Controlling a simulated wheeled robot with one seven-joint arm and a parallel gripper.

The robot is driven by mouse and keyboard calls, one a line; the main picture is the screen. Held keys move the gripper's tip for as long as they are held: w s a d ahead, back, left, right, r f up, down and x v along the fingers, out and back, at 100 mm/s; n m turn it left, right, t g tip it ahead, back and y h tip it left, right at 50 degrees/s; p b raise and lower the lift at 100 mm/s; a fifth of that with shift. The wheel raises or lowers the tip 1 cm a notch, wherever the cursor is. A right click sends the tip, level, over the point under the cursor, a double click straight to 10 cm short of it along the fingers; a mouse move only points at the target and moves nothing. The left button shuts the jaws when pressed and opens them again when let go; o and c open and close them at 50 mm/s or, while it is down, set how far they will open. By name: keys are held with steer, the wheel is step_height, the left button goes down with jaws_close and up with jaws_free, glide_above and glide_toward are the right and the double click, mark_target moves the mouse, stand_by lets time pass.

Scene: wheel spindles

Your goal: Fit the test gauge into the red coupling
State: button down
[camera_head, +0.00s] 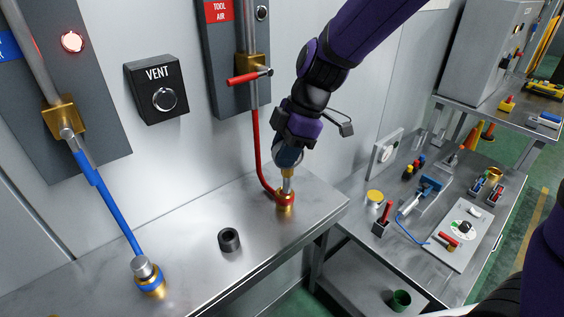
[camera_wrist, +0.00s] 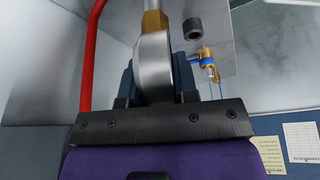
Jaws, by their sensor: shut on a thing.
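My gripper (camera_head: 288,152) points down over the metal bench and is shut on the test gauge. In the wrist view the gauge's round grey body (camera_wrist: 153,68) sits between the blue fingers (camera_wrist: 155,85), with its brass hex and silver stem beyond. In the head view the gauge's brass neck (camera_head: 287,173) and stem point down, nearly upright, at the red coupling (camera_head: 284,200). The stem's lower end meets the coupling's top in the picture. I cannot tell whether it is inside or just above. The coupling is out of the wrist view.
A red hose (camera_head: 258,150) runs down to the red coupling; it also shows in the wrist view (camera_wrist: 90,55). A black ring (camera_head: 229,240) and a blue-banded brass coupling (camera_head: 150,278) stand on the bench (camera_head: 190,235). A VENT box (camera_head: 156,90) is on the wall. A cluttered side table (camera_head: 400,255) is right.

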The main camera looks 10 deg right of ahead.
steer(key=shift+w+a, duration=0.2)
steer(key=shift+w, duration=0.3)
steer(key=shift+f, duration=1.75)
steer(key=shift+f, duration=0.15)
steer(key=c, duration=0.9)
jaws_free()
